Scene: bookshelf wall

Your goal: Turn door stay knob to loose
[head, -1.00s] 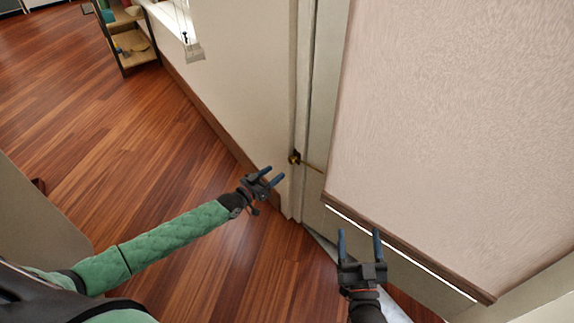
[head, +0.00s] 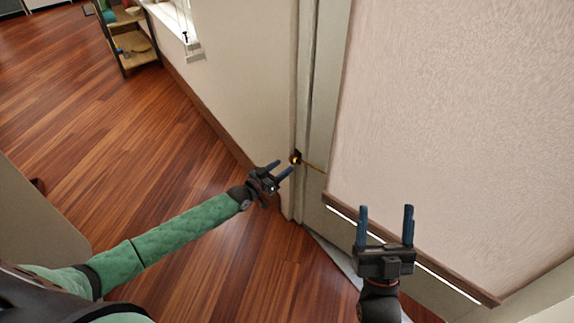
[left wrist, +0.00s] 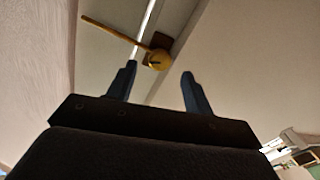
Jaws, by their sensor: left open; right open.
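The door stay knob (head: 295,159) is a small brass piece on the door frame, with a thin brass rod (head: 314,167) running right from it towards the door. In the left wrist view the round knob (left wrist: 157,59) sits beyond the fingertips, between their lines, with the rod (left wrist: 112,32) reaching up and left. My left gripper (head: 284,168) is open and empty, its fingers pointing at the knob from just left of it and apart from it. It also shows in the left wrist view (left wrist: 158,72). My right gripper (head: 386,209) is open and empty, in front of the door's lower part.
A large pale textured panel (head: 450,130) with a brown lower edge covers the right side. A beige wall (head: 235,80) stands left of the frame. A wooden shelf unit (head: 135,50) is far at upper left. The wooden floor (head: 110,150) is clear.

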